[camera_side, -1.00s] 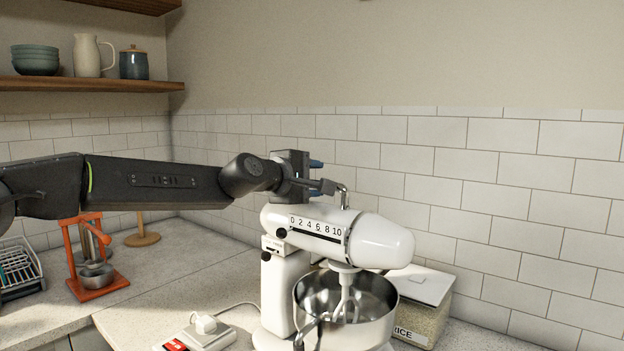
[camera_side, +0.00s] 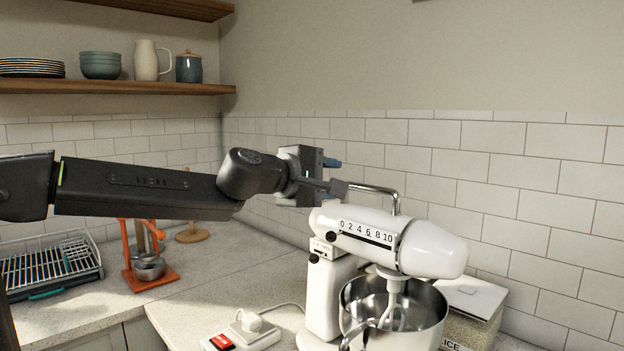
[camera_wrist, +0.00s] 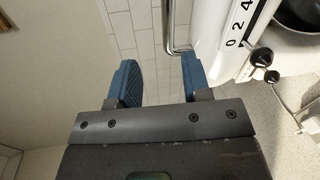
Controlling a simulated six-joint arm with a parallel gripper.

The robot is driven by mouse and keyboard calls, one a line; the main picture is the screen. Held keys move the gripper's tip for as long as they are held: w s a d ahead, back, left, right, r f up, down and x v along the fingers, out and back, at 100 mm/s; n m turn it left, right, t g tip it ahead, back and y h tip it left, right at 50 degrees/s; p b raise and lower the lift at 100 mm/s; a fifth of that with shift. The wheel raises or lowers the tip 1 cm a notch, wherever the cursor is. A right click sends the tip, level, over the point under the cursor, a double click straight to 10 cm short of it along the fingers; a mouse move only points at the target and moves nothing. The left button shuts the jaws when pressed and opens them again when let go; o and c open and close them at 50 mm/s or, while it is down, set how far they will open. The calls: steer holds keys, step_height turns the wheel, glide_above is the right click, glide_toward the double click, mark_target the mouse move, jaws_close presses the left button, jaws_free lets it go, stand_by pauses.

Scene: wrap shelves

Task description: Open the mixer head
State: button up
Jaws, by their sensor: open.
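The white mixer (camera_side: 330,290) stands on the counter with its head (camera_side: 432,250) down and the beater (camera_side: 392,285) inside the steel bowl (camera_side: 425,312). A chrome bar handle (camera_side: 374,189) sits on top of the head. My gripper (camera_side: 338,176) is open and empty, just left of the handle and above the back of the head. In the wrist view, my gripper's blue fingertips (camera_wrist: 160,82) are apart, with the handle (camera_wrist: 172,35) ahead of the gap. The white head (camera_wrist: 212,38) is to their right there. Whether a finger touches the handle is unclear.
A rice container (camera_side: 472,312) stands behind the bowl, near the tiled wall (camera_side: 530,200). A white device with a red part (camera_side: 222,341) lies left of the mixer base. An orange press (camera_side: 128,262) and a dish rack (camera_side: 50,268) stand farther left.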

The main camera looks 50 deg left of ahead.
steer(key=shift+s+r, duration=0.15)
steer(key=shift+s, duration=0.85)
steer(key=shift+s+r, duration=0.15)
steer(key=shift+s, duration=0.85)
